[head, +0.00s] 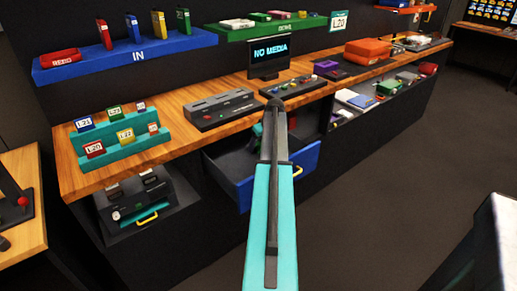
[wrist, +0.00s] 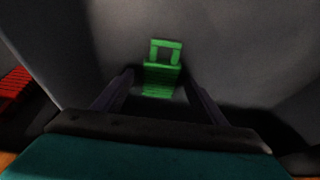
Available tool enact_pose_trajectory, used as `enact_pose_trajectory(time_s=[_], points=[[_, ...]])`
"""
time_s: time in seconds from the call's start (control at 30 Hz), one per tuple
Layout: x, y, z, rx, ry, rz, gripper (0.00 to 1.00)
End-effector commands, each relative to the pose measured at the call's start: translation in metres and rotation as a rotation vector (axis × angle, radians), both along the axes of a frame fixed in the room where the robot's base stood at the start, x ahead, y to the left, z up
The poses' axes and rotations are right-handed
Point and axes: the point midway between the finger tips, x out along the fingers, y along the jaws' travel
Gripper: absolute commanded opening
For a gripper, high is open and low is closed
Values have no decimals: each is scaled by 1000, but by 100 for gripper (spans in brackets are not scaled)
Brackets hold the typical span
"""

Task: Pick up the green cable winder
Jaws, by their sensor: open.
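The green cable winder (wrist: 162,80) shows in the wrist view, slightly above the middle, with an open frame at its far end and a ridged body nearer me. It lies against a dark grey surface. My gripper (wrist: 159,82) is open, with one dark finger on each side of the winder's near end. I cannot tell whether either finger touches it. In the head view my teal arm reaches over the open blue drawer (head: 240,196) and hides my fingertips. A little green shows in the drawer beside the arm, too small to identify.
The wooden counter (head: 176,100) above the drawer bears a grey deck (head: 220,108), a teal stepped label rack (head: 120,140) and a monitor (head: 268,58). A red ridged thing (wrist: 14,92) is at the wrist view's left.

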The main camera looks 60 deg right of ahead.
Motion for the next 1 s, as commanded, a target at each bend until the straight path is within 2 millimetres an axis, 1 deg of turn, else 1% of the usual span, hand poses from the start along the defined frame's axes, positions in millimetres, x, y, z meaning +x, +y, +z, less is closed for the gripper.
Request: enact_pose_trajectory(time_s=[0.07, 0.17, 0.2, 0.33, 0.73, 0.87, 1.0], points=[[0, 0, 0, 0, 0, 0, 66], [0, 0, 0, 0, 0, 0, 50], [0, 0, 0, 0, 0, 0, 44], [0, 0, 0, 0, 0, 0, 22], [1, 0, 3, 0, 0, 1, 21], [1, 0, 10, -1, -1, 1, 21], [1, 0, 22, -2, -1, 1, 21]])
